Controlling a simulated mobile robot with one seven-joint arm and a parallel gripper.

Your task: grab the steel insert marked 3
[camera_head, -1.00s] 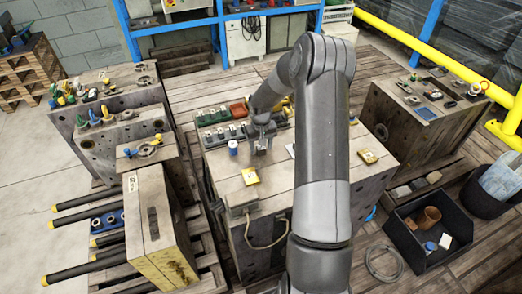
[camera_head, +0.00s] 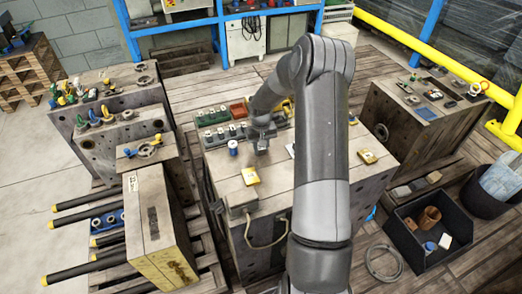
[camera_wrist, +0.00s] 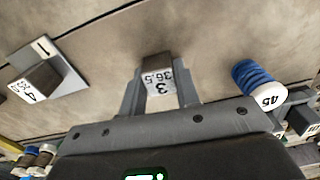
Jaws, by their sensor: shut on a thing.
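The steel insert marked 3 (camera_wrist: 158,78) shows in the wrist view as a small grey block with a white label reading 3 and 36.5. It sits between the two fingers of my gripper (camera_wrist: 160,92), which are shut on it. In the head view my gripper (camera_head: 262,142) is above the wooden-topped block (camera_head: 225,185), near the green tray; the insert itself is too small to make out there. Whether the insert touches the surface below cannot be told.
A blue spool marked 45 (camera_wrist: 258,82) stands at right, also in the head view (camera_head: 233,148). A yellow piece (camera_head: 250,176) lies in front. A green tray (camera_head: 213,116) stands behind.

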